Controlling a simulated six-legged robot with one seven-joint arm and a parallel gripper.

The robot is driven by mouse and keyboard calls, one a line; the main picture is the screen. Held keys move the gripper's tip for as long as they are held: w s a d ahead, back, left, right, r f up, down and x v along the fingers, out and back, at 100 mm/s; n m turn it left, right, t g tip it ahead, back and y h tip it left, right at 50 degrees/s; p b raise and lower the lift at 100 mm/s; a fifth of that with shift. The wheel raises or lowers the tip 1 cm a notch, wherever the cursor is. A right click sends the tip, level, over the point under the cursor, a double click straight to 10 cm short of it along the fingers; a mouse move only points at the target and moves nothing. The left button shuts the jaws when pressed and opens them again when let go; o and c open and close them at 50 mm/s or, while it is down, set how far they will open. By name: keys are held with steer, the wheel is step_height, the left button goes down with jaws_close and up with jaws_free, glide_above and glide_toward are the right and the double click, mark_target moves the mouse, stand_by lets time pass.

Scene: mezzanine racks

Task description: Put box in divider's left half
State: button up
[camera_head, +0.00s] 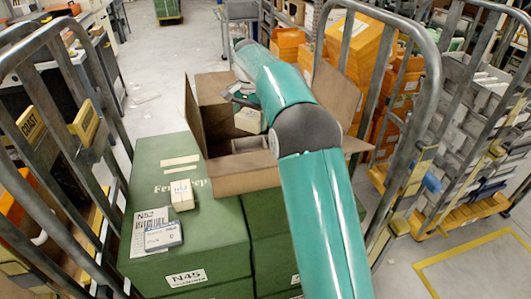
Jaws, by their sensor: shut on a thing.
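My gripper (238,99) is over the open cardboard carton (245,183), shut on a small pale box (248,121). The box hangs inside the carton's opening, above its floor. The carton stands with its flaps spread on green crates. A greyish piece (250,144) shows low inside the carton; I cannot tell whether it is the divider. My arm crosses the carton's right side and hides much of its inside, so the two halves cannot be made out.
A small cream box (181,195) and a grey-blue box (163,236) lie on the green crate (155,162) at left. Metal cage rails (425,100) rise on both sides. Orange bins (355,42) stand behind. Open floor (170,60) lies at the back left.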

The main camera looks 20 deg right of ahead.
steer(key=shift+f, duration=5.95)
steer(key=o, duration=0.8)
step_height(320, 180, up, 13)
steer(key=shift+r, duration=0.15)
steer(key=s+r+n+t, duration=0.2)
steer(key=s+r, duration=0.4)
steer(key=s, duration=0.4)
steer(key=s+r+n+t, duration=0.1)
steer(key=s+r+n, duration=0.3)
steer(key=s, duration=0.6)
steer(key=s+f+n+t, duration=0.1)
steer(key=s+f, duration=0.1)
steer(key=s, duration=0.5)
steer(key=s+f+n, duration=0.1)
steer(key=s+f, duration=0.1)
steer(key=s, duration=0.5)
steer(key=s+f+n+t, duration=0.1)
steer(key=s+f, duration=0.1)
steer(key=s, duration=0.5)
steer(key=shift+s+f+t, duration=0.1)
steer(key=shift+t, duration=0.2)
